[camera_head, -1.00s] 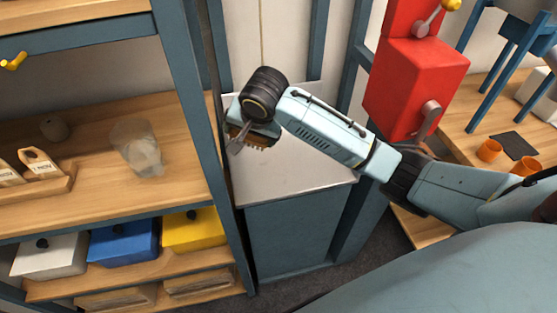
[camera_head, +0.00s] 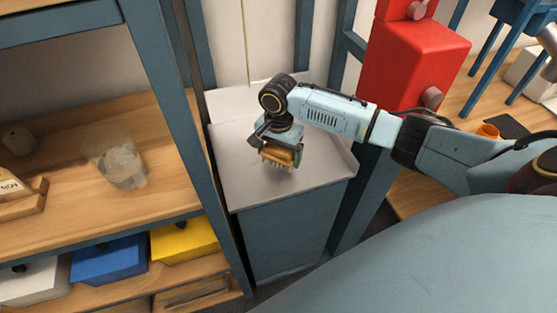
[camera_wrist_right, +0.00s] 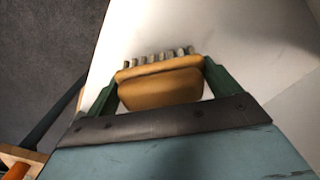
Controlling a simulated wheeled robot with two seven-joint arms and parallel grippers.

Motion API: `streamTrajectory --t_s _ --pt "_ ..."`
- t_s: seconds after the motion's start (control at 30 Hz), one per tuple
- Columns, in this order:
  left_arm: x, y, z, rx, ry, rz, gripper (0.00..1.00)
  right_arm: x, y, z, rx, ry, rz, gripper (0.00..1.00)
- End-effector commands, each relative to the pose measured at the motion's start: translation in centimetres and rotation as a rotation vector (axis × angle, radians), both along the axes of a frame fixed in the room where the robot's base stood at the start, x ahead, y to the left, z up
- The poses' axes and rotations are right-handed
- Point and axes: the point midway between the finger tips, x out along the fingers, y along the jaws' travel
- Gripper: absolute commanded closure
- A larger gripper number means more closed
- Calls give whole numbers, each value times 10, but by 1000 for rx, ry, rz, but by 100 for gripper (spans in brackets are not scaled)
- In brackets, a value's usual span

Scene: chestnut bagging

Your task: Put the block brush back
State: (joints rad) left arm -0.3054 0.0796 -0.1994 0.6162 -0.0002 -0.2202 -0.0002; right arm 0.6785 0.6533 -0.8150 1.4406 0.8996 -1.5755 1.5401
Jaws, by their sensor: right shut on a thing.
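The block brush (camera_head: 278,156) has a tan wooden body with a row of pale bristle tufts. My right gripper (camera_head: 281,150) is shut on it and holds it over the light grey top of a blue-grey cabinet (camera_head: 235,180). In the right wrist view, the brush (camera_wrist_right: 160,85) sits between the two green fingers of my right gripper (camera_wrist_right: 160,88), its bristles facing away from the palm. In the head view the bristles point down. I cannot tell whether they touch the cabinet top. My left gripper is not in view.
A wooden shelf unit on the left holds a clear plastic cup (camera_head: 120,165) and, lower down, white, blue (camera_head: 108,262) and yellow (camera_head: 184,240) boxes. A red machine (camera_head: 412,62) stands at the right behind my arm. The cabinet top around the brush is clear.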

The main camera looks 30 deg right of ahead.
Motion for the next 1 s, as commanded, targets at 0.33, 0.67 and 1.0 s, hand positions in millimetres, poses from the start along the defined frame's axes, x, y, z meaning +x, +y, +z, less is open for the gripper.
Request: streamTrajectory --t_s 0.33,0.67,1.0 --pt "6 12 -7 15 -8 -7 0 0 0 -27 0 0 2 32" --pt "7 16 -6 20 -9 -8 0 0 0 -26 0 0 2 0" --pt "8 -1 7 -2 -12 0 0 1 0 23 0 -4 1 0"
